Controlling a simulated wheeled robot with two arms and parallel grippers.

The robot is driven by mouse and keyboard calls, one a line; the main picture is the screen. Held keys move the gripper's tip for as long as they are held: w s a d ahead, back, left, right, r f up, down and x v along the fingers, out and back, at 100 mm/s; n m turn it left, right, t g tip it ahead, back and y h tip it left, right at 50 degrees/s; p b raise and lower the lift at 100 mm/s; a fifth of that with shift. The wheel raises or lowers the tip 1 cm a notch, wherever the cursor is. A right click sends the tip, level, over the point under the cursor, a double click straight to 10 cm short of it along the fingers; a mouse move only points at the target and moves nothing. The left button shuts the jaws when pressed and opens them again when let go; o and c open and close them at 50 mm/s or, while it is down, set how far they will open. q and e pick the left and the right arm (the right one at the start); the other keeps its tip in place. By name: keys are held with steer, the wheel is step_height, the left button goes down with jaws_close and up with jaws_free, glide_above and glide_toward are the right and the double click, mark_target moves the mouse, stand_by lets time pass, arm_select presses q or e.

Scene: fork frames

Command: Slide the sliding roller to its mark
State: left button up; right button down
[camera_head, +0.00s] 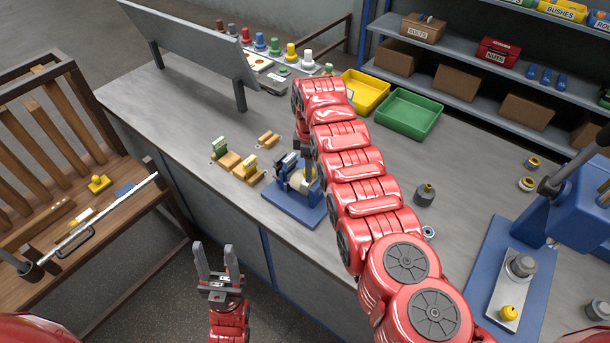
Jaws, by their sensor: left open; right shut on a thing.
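A blue fixture (290,206) stands near the front edge of the grey bench. It carries a cream cylinder (297,181), which looks like the sliding roller, and dark upright parts. My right gripper (307,174) reaches down over the fixture and is shut on what appears to be the roller. My fingers and arm hide part of it, and I cannot make out the mark. My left gripper (218,262) is open and empty, pointing up in front of the bench and apart from it.
Small wooden blocks with green and yellow pieces (236,162) lie left of the fixture. A yellow tray (364,92) and a green tray (408,113) stand behind. A grey weight (424,194) and a blue press (510,265) are at right. A wooden rack (80,160) stands left.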

steer(key=shift+d+r+p, duration=0.1)
steer(key=shift+p, duration=0.35)
steer(key=shift+s+d+p, duration=0.1)
steer(key=shift+p, duration=0.2)
stand_by(0.3)
steer(key=shift+c, duration=1.8)
jaws_free()
steer(key=shift+r+b, duration=0.3)
step_height(320, 180, up, 17)
steer(key=p, duration=0.2)
steer(key=shift+f+p, duration=0.2)
steer(key=shift+p, duration=0.2)
